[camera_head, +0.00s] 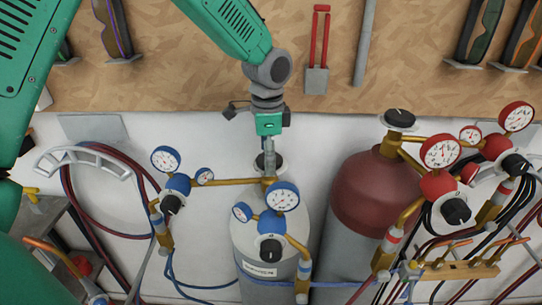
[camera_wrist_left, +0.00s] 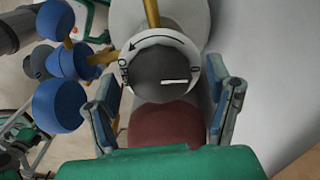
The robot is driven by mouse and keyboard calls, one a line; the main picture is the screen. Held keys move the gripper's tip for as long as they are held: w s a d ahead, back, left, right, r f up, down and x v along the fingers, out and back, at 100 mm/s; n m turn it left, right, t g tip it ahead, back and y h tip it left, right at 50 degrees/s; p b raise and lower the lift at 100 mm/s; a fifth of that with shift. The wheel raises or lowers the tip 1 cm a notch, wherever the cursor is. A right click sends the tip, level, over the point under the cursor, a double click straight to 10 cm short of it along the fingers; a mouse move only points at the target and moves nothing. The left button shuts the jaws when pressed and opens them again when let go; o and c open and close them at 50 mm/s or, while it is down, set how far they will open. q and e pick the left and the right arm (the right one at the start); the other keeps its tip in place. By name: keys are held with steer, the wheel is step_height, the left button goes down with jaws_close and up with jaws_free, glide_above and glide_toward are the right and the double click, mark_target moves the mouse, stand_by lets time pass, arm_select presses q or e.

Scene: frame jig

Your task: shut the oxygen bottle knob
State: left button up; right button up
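The oxygen bottle (camera_head: 243,238) is the pale grey bottle at the middle of the head view, fitted with blue gauges. Its dark knob (camera_head: 268,162) sits on top, partly covered by my left gripper (camera_head: 268,146), which reaches down from above. My left gripper (camera_wrist_left: 168,100) is open there, one finger on each side of the knob; contact cannot be told. My right gripper is not in view.
A dark red bottle (camera_head: 375,190) with red gauges (camera_head: 440,152) stands to the right. Blue gauges (camera_head: 283,196) stick out close below the knob. Hoses (camera_head: 100,215) hang at left. A wooden tool board (camera_head: 160,85) runs behind.

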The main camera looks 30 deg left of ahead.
arm_select(q)
steer(key=shift+w+f, duration=0.1)
steer(key=shift+w+r, duration=0.1)
steer(key=shift+r, duration=0.2)
step_height(320, 180, up, 11)
steer(key=shift+a+r, duration=0.15)
steer(key=shift+r, duration=0.05)
stand_by(0.5)
